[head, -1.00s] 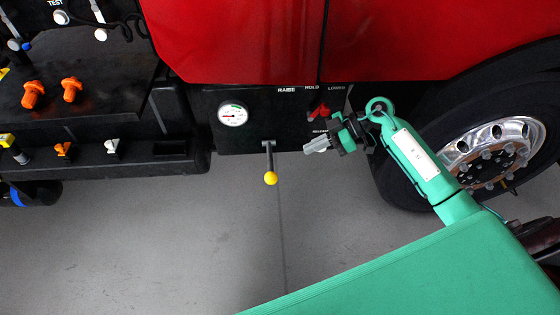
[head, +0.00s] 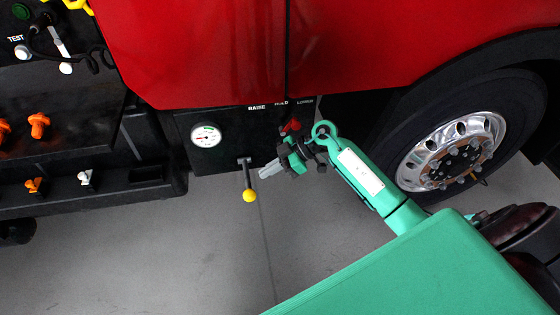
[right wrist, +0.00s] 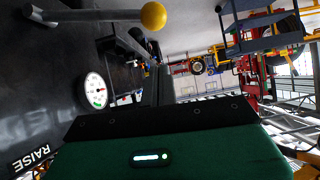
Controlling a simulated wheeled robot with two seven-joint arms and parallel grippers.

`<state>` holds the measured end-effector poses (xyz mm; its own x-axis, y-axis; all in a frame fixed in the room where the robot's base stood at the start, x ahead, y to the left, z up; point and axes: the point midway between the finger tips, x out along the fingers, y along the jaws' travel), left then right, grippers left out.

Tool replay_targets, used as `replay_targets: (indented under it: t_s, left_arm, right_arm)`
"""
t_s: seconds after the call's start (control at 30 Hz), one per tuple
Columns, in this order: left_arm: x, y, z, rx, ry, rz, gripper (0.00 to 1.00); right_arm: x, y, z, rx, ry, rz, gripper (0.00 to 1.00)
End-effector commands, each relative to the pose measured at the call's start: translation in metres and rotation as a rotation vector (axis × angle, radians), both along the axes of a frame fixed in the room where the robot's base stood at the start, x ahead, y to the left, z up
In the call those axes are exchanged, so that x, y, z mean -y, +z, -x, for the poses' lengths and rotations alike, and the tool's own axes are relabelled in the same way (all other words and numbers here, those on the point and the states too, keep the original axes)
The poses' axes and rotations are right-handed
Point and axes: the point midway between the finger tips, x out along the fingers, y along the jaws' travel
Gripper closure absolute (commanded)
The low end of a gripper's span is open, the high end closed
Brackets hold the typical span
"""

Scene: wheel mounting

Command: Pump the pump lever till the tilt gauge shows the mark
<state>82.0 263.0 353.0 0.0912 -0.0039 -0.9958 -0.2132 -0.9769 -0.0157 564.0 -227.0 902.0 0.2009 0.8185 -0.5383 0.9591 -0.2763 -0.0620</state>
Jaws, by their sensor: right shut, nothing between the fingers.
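The pump lever (head: 248,178) hangs down from the black panel (head: 220,168) under the red cab. It ends in a yellow knob (head: 250,195). The tilt gauge (head: 206,136), round and white with a green band at its upper part, sits left of the lever; its needle is too small to read surely. My right gripper (head: 262,173) is shut and empty, just right of the lever, its tips pointing left and apart from the knob. In the right wrist view the yellow knob (right wrist: 153,16) and gauge (right wrist: 95,91) show; the fingers do not. My left gripper is out of view.
A red selector (head: 291,126) beneath the labels RAISE, HOLD and LOWER sits close behind my right gripper. A truck wheel (head: 455,150) is at the right. Orange and white knobs (head: 39,125) are at the left. Grey floor below the lever is clear.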

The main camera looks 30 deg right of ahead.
Motion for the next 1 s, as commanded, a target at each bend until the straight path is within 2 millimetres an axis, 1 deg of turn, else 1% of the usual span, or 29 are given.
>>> replay_targets:
  t_s: [0.03, 0.17, 0.2, 0.3, 0.4, 0.53, 1.0]
  left_arm:
    - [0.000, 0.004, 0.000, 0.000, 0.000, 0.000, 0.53]
    - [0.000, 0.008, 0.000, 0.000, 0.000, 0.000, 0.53]
    - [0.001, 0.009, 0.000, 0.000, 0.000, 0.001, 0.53]
    - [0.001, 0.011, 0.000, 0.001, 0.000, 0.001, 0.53]
    - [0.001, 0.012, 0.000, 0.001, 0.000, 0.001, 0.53]
    - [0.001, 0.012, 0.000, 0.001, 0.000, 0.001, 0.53]
    - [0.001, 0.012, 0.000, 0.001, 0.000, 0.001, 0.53]
  right_arm:
    - [-0.010, -0.003, -0.002, -0.002, 0.001, -0.005, 1.00]
    - [-0.030, -0.017, -0.007, -0.001, 0.000, -0.002, 1.00]
    - [-0.030, -0.025, -0.007, -0.003, -0.001, -0.003, 1.00]
    - [-0.033, -0.040, -0.006, -0.003, -0.001, -0.002, 1.00]
    - [-0.034, -0.049, -0.006, -0.001, -0.001, 0.000, 1.00]
    - [-0.035, -0.055, -0.006, -0.001, -0.001, 0.000, 1.00]
    - [-0.035, -0.059, -0.004, 0.014, 0.001, 0.006, 1.00]
